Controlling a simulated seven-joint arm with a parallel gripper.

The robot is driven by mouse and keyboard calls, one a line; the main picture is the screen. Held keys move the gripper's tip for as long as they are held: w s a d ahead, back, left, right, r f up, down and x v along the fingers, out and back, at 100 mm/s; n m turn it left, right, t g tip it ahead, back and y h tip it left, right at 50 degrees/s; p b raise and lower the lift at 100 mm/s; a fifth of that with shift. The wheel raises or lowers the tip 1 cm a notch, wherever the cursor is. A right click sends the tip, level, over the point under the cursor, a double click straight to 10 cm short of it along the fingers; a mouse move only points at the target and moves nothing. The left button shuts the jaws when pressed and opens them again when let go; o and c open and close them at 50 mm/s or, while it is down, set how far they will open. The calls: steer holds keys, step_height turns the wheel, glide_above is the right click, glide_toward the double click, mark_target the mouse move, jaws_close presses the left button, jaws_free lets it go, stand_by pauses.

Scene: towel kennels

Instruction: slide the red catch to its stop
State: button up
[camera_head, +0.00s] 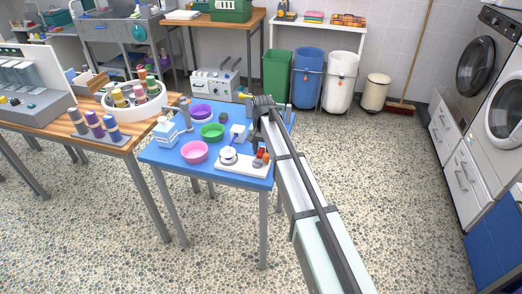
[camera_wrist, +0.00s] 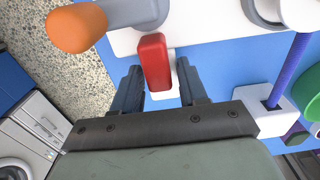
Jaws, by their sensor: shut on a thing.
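The red catch (camera_wrist: 154,62) is an upright red block on a white base plate (camera_wrist: 205,27) in the wrist view. My gripper (camera_wrist: 158,70) has one dark finger on each side of the catch and is shut on it. The finger contact itself is partly hard to see. In the head view, the white board (camera_head: 232,168) lies at the near right corner of the blue table, with small red and orange parts (camera_head: 261,160) at its right end. My gripper (camera_head: 254,143) reaches down beside these parts, and my arm hides some of that edge.
An orange-tipped grey knob (camera_wrist: 76,28) stands left of the catch. A white block with a purple rod (camera_wrist: 272,118) is to the right. Pink (camera_head: 194,152), green (camera_head: 212,131) and purple (camera_head: 201,109) bowls and a pump bottle (camera_head: 165,132) share the blue table (camera_head: 165,157).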

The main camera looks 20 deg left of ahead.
steer(key=shift+w, duration=1.4)
steer(key=shift+w, duration=0.1)
steer(key=o, duration=1.2)
steer(key=shift+s, duration=0.2)
step_height(320, 180, up, 10)
stand_by(0.3)
stand_by(0.3)
